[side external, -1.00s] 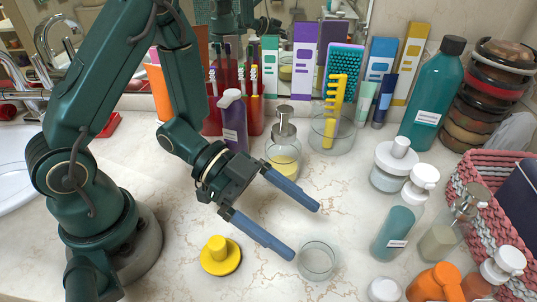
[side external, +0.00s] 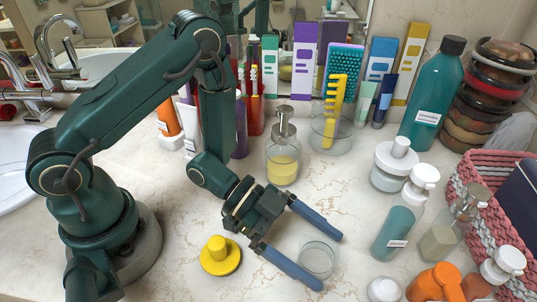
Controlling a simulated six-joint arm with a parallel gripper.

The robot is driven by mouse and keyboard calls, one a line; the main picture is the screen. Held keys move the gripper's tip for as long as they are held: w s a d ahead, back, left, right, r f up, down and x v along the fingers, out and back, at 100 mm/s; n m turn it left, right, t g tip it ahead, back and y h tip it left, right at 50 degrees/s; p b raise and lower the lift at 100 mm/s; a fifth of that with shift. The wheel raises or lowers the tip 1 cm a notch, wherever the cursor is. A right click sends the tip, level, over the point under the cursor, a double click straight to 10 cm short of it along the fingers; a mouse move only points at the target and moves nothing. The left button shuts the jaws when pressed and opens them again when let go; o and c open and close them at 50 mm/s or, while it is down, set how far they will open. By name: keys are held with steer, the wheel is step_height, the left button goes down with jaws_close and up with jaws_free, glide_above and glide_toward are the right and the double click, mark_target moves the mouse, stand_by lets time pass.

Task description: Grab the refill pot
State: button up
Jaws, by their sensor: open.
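A small clear pot (side external: 318,259), which looks like the refill pot, stands on the marble counter near the front middle. It looks empty. My gripper (side external: 328,262) is open, with its two blue fingers spread and nothing held. In the picture one finger passes above and right of the pot and the other passes below and left of it, so the pot shows between them. I cannot tell how high the fingers are over the counter or whether they touch the pot.
A yellow lidded piece (side external: 220,255) sits left of my gripper. A pump bottle with yellow liquid (side external: 283,160) stands behind it. A teal bottle (side external: 395,232), a white-topped jar (side external: 392,165), an orange bottle (side external: 435,284) and a pink woven basket (side external: 490,172) crowd the right.

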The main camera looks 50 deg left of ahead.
steer(key=c, duration=1.4)
